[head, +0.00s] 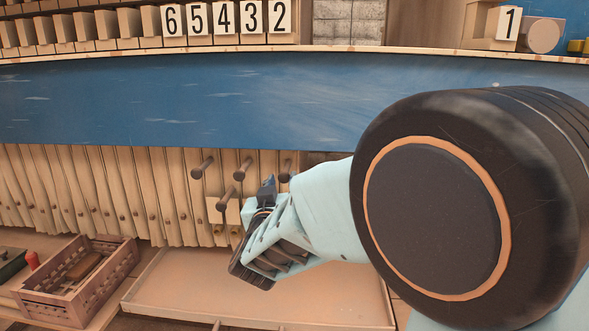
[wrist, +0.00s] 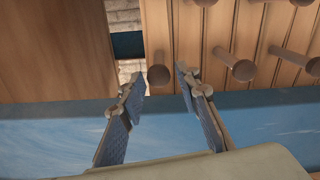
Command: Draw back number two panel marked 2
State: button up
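The number 2 label (head: 279,16) marks the right end of the packed row of panels, beside a gap. Below the blue beam, a dark round handle (head: 285,169) sticks out near that end of the row. My gripper (head: 266,190) is just left of and below it in the head view. In the wrist view, which looks upside down, my gripper (wrist: 161,76) is open and empty. The handle (wrist: 158,76) on the end panel (wrist: 157,30) appears between its fingertips. I cannot tell how far past the tips it lies.
Other handles (head: 203,167) stick out close to the left of my gripper. The blue beam (head: 190,100) spans above it. Panel 1 (head: 509,23) stands apart across the gap. A tray (head: 165,300) and a crate (head: 65,305) lie below.

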aim_at(288, 163)
jog(key=w, duration=0.9)
jog(key=shift+w+d+p, duration=0.25)
jog(key=shift+w+p, duration=0.1)
jog(key=shift+w, duration=0.05)
grip_shut()
